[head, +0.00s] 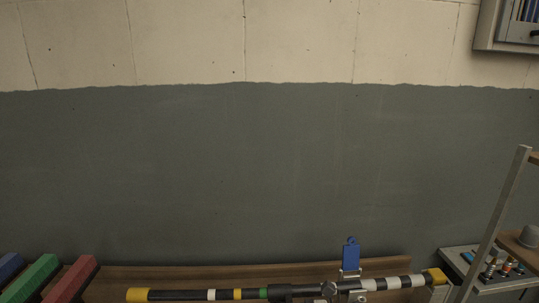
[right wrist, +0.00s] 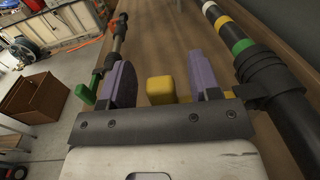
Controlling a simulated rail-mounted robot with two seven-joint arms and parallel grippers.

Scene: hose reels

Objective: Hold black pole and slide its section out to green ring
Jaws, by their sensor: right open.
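The black pole (head: 190,295) lies along the bottom of the head view, with yellow ends and white and yellow bands. Its green ring (head: 264,293) sits left of a thicker black collar (head: 293,291). In the right wrist view the black pole (right wrist: 285,100) runs down the right side, with the green ring (right wrist: 242,46) just beyond the collar. My right gripper (right wrist: 164,75) is open, its purple fingers apart, left of the pole and not around it. A yellow block shows between the fingers. My left gripper is in neither view.
A blue tag (head: 350,254) stands behind the pole. Blue, green and red bars (head: 72,280) lie at the left. A metal-framed shelf (head: 500,215) stands at the right. A second pole (right wrist: 117,38) and a brown box (right wrist: 37,98) show left of my right gripper.

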